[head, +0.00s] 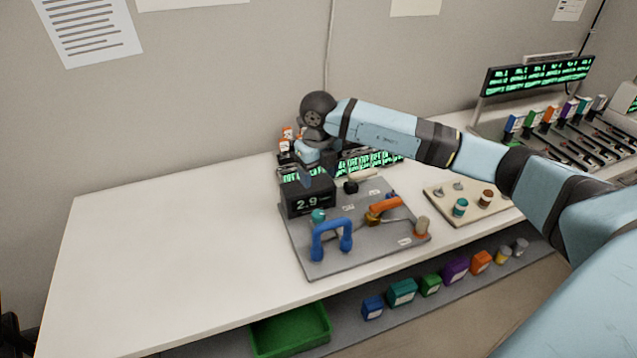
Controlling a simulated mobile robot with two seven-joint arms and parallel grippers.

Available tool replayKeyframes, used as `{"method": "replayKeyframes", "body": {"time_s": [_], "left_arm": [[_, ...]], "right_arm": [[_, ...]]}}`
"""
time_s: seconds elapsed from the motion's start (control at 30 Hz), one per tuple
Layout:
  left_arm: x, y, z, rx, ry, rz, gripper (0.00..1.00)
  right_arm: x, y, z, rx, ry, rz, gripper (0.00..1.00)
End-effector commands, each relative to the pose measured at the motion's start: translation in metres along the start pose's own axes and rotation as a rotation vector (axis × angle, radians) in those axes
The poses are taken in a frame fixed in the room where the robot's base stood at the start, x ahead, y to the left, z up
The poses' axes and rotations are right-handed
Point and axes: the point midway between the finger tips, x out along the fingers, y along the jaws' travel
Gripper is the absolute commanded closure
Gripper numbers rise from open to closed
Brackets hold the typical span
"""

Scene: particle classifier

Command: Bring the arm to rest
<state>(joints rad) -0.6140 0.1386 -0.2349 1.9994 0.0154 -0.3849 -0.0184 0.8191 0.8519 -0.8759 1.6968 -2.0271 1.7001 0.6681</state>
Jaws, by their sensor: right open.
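My right arm (385,128) is light blue with dark joints. It reaches in from the right edge across the back of the white table. Its wrist bends down at the far end. My right gripper (316,170) points downward just behind and above the black box with a "2.9" display (305,198). It is open, and no object shows between its fingers. The fingertips are small and partly merge with the dark things behind them, so contact with the box cannot be told. My left gripper is not in view.
A grey board (350,262) carries a blue handle (331,238) and an orange-handled lever (385,205). A beige board (475,212) with small knobs lies to its right. A lower shelf holds several coloured containers and a green tray (290,331). The table's left half is clear.

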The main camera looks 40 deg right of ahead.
Motion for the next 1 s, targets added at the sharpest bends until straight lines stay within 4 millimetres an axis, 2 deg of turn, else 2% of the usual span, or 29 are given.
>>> {"method": "replayKeyframes", "body": {"time_s": [0.5, 0.6, 0.67, 0.73, 0.83, 0.9, 1.0], "left_arm": [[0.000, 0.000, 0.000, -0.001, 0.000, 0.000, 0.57], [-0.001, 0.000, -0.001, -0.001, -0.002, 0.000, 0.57], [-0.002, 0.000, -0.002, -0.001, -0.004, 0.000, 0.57], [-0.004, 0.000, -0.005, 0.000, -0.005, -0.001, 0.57], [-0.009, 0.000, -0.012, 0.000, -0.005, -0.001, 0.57], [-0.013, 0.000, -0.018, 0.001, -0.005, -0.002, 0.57], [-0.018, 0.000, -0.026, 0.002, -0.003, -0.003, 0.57]], "right_arm": [[-0.001, 0.000, 0.000, -0.001, 0.000, 0.001, 0.34], [0.005, 0.011, -0.004, -0.016, 0.007, 0.041, 0.34], [0.012, 0.029, -0.010, -0.041, 0.017, 0.110, 0.34], [0.023, 0.061, -0.023, -0.077, 0.036, 0.242, 0.34], [0.035, 0.125, -0.051, -0.116, 0.067, 0.532, 0.34], [0.034, 0.174, -0.075, -0.105, 0.085, 0.781, 0.34], [0.018, 0.227, -0.102, -0.017, 0.094, 1.125, 0.34]]}}
